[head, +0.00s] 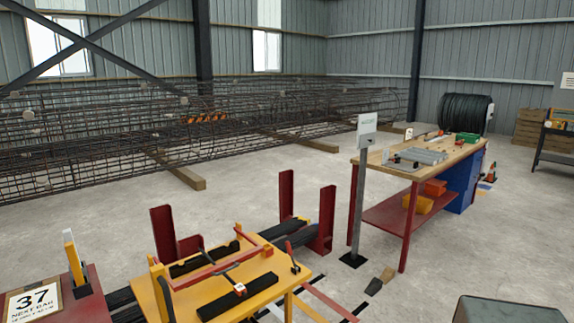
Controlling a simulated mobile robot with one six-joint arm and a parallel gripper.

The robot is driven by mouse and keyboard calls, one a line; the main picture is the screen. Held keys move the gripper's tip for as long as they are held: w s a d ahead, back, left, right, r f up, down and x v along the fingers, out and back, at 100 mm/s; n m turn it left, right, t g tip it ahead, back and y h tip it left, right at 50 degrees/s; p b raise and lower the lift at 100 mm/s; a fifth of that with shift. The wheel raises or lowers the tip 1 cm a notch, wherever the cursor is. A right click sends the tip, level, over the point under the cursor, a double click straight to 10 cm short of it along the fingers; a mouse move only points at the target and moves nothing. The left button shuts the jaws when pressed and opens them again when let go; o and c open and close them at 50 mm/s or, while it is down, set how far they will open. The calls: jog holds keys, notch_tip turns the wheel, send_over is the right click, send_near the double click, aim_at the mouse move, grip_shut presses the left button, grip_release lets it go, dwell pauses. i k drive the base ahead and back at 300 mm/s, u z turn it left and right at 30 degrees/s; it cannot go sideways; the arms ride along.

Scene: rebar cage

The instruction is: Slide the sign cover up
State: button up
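A small sign (367,123) stands on top of a grey post (358,200) at the near left corner of the workbench. Its upper part is a pale panel with a line of print too small to read. A grey plate (367,140) shows at its lower edge; I cannot tell whether this plate is the sliding cover. Another sign (34,300) at the lower left reads "37 NEXT BAR" and its face is uncovered. My gripper is not in view.
The workbench (455,150) holds a grey tray (418,155) and small parts. A yellow bending table (225,295) with red bars stands in front. Red uprights (326,215) rise behind it. A long rebar cage (100,140) fills the back left. Open concrete floor (255,175) lies between.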

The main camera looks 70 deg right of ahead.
aim_at(366, 139)
jog(key=u, duration=0.2)
jog(key=k, duration=0.2)
jog(key=z, duration=3.2)
jog(key=k, duration=0.6)
jog(key=u, duration=0.15)
jog(key=i, duration=0.3)
